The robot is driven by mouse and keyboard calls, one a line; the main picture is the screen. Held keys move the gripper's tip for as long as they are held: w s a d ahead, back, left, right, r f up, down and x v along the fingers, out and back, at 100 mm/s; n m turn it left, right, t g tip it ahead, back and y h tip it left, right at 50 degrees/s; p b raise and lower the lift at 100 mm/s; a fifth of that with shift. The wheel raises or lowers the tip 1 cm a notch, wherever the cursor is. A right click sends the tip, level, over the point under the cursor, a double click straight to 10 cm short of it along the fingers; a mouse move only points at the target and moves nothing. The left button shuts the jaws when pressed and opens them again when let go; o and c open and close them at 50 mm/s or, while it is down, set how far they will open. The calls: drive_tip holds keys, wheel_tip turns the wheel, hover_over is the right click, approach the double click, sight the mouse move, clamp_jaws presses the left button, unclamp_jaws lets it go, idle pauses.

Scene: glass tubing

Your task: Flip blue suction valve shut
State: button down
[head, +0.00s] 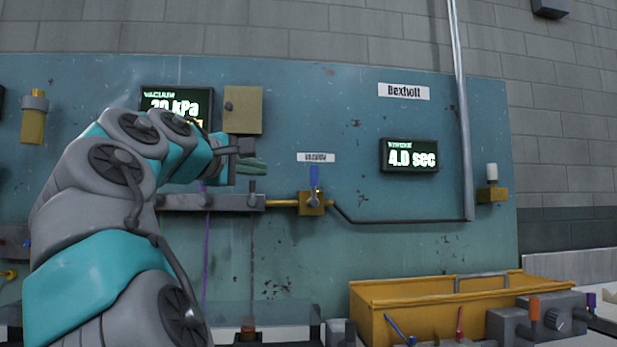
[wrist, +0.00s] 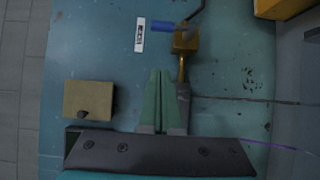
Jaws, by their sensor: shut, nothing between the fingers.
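The suction valve has a blue handle (head: 314,178) on a brass body (head: 312,204), below a small white "VACUUM" label (head: 316,157). The handle stands upright, at right angles to the brass pipe. In the wrist view the blue handle (wrist: 162,26) points left from the brass body (wrist: 185,41), toward the label (wrist: 140,36). My gripper (head: 264,166) is left of the handle at about its height, apart from it. In the wrist view its green fingers (wrist: 160,73) are together and empty, with the valve beyond their tips.
A grey manifold (head: 225,202) runs below my gripper, joined to the valve by the brass pipe (head: 283,203). A tan box (head: 243,110) sits on the panel above my gripper. A dark thin pipe (head: 400,221) leaves the valve rightward. A yellow tray (head: 400,295) stands below.

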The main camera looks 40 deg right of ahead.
drive_tip(key=shift+a, duration=0.15)
approach(313, 185)
drive_tip(key=w+d+r, duration=0.2)
drive_tip(key=w+d, duration=0.2)
drive_tip(key=w, duration=0.1)
drive_tip(key=shift+s+d+r, duration=0.1)
drive_tip(key=shift+s+d, duration=0.05)
drive_tip(key=shift+d, duration=0.2)
drive_tip(key=shift+s+d+r, duration=0.15)
drive_tip(key=shift+d, duration=0.25)
